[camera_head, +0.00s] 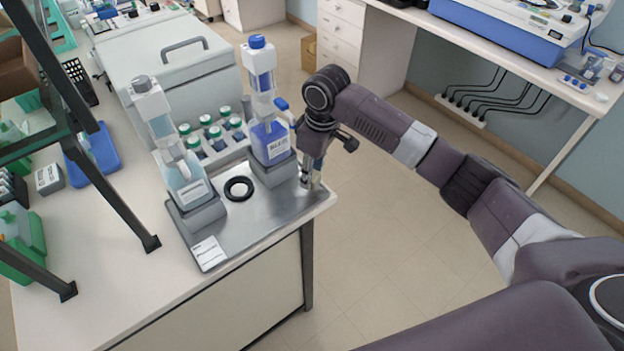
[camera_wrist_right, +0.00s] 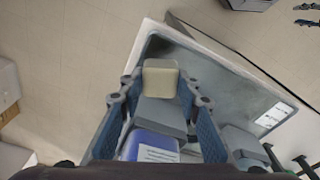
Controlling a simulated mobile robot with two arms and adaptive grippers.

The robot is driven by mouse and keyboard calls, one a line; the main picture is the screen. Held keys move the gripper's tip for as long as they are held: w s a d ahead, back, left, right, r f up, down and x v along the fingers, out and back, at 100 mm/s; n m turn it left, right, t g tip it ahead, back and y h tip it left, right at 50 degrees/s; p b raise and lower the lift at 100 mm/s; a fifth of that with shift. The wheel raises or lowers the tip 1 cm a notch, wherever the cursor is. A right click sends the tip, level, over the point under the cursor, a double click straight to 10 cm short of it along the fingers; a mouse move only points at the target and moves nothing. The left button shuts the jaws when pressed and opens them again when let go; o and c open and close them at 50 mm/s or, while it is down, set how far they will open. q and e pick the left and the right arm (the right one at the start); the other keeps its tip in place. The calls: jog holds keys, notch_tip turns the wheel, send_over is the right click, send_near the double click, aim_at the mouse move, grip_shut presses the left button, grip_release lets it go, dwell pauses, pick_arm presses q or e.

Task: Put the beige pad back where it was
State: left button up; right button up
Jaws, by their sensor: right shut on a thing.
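The beige pad (camera_wrist_right: 160,78) shows in the right wrist view between the fingertips of my right gripper (camera_wrist_right: 158,88). It is a small rounded block, and the fingers are closed on its sides. In the head view my right gripper (camera_head: 311,176) points down at the right edge of the steel tray (camera_head: 245,222), beside the blue-liquid bottle (camera_head: 270,143). The pad is too small and too hidden there to make out. Whether it touches the tray cannot be told. My left gripper is not in view.
The blue bottle stands in a grey base (camera_head: 272,172) close left of the gripper. A pale-blue bottle (camera_head: 184,184) in another base, a black ring (camera_head: 239,189) and a white card (camera_head: 208,253) are on the tray. Several green-capped jars (camera_head: 216,138) stand behind.

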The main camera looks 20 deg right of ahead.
aim_at(317, 177)
notch_tip(317, 177, down, 3)
jog(key=shift+p, duration=0.65)
jog(key=shift+f, duration=0.25)
jog(key=shift+f, duration=0.15)
jog(key=o, duration=1.1)
jog(key=r, duration=0.4)
jog(key=r+b, duration=0.1)
jog(key=r, duration=0.3)
jog(key=s+d+r+b, duration=0.1)
jog(key=r, duration=0.3)
jog(key=shift+r, duration=0.15)
